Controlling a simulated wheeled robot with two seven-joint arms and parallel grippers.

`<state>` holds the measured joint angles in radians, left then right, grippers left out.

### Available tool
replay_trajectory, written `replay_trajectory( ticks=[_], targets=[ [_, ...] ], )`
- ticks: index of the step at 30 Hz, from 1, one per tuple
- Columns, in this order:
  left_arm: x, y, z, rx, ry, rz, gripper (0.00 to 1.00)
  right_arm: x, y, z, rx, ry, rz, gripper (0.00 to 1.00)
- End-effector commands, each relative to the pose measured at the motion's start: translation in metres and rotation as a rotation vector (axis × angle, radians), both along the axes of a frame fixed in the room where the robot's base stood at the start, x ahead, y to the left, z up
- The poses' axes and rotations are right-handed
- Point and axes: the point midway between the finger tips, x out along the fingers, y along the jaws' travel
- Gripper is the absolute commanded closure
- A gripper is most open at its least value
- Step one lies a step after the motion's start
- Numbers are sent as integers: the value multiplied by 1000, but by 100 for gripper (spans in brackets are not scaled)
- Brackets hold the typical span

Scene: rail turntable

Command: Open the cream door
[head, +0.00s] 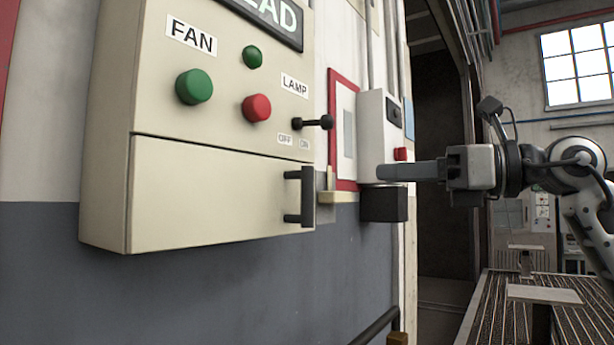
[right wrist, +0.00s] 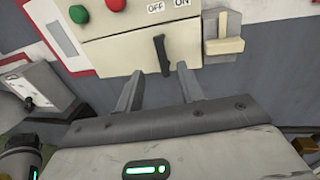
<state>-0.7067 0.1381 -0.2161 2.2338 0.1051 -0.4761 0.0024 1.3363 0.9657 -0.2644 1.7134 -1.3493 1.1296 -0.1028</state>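The cream door (head: 215,190) is the lower panel of a cream control box on the wall and looks closed. Its dark upright handle (head: 307,197) is at the door's right end. My right gripper (head: 382,172) is to the right of the handle in the head view, apart from it. In the right wrist view the door (right wrist: 120,52) and handle (right wrist: 162,55) are ahead, with the handle in line between the two spread fingers (right wrist: 164,82). The right gripper is open and empty. My left gripper is not in view.
Above the door are a green FAN button (head: 194,87), a red button (head: 257,108) and a black lever switch (head: 314,123). A white box (head: 376,135) and dark block (head: 384,204) are on the wall near my right gripper. A dark pipe (head: 375,328) runs below.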

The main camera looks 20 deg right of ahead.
Motion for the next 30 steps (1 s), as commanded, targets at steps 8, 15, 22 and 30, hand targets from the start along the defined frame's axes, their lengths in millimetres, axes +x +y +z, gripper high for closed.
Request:
replay_trajectory(
  ticks=[8, 15, 22, 30],
  targets=[
    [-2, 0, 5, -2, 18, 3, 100, 39, 49, 3, 2, -1, 8, 62],
    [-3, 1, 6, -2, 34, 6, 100, 70, 84, 2, 3, 1, 7, 62],
    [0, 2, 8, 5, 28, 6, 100, 86, 101, 1, 3, 0, 4, 62],
    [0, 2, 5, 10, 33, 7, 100, 88, 104, 0, 3, 0, 4, 62]
  ],
)
